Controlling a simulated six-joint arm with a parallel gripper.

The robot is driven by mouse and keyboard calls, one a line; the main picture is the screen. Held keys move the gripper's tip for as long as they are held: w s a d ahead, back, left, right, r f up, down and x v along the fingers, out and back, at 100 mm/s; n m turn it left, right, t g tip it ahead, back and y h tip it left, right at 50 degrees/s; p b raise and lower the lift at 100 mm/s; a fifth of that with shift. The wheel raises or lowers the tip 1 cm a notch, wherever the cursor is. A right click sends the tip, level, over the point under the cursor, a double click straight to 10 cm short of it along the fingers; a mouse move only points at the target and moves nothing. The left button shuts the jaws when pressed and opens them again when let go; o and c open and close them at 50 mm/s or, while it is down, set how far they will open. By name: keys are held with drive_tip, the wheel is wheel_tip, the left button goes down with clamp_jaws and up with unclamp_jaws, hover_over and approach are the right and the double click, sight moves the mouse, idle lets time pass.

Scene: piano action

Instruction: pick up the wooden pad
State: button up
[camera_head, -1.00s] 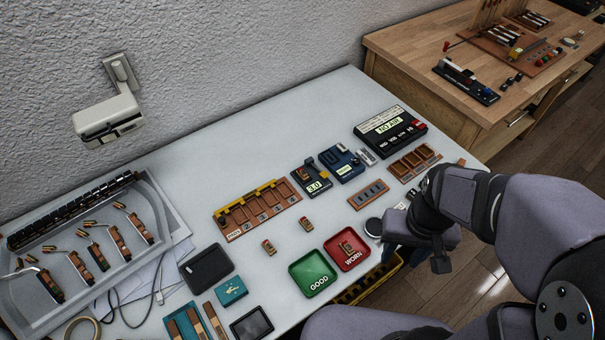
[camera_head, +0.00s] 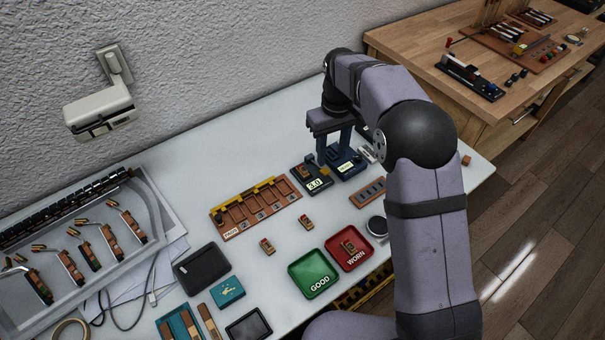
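Several small wooden pads with reddish parts are in view, and I cannot tell which one the task means. One pad (camera_head: 267,246) and another pad (camera_head: 306,222) lie on the grey table. A third pad (camera_head: 303,171) sits on the dark device reading 3.0 (camera_head: 316,186). Another pad (camera_head: 348,247) lies in the red WORN tray (camera_head: 335,262). My gripper (camera_head: 334,163) points down over the blue device (camera_head: 352,168), just right of the 3.0 device. Its two fingers look apart, with nothing visible between them. Whether the fingertips touch anything is unclear.
A green GOOD tray (camera_head: 299,291) stands left of the red tray. A brown slotted rack (camera_head: 232,233) lies behind the loose pads. A black case (camera_head: 202,268) and a teal box (camera_head: 227,291) lie at the front left. My arm hides the table's right part.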

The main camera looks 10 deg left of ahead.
drive_tip(key=n, duration=0.2)
hover_over(305, 171)
wheel_tip(305, 171, down, 4)
drive_tip(key=shift+r+b, duration=0.2)
drive_tip(key=shift+b, duration=0.25)
drive_tip(key=shift+f+p, duration=1.1)
drive_tip(key=shift+f, duration=2.55)
drive_tip(key=shift+c, duration=0.6)
clamp_jaws()
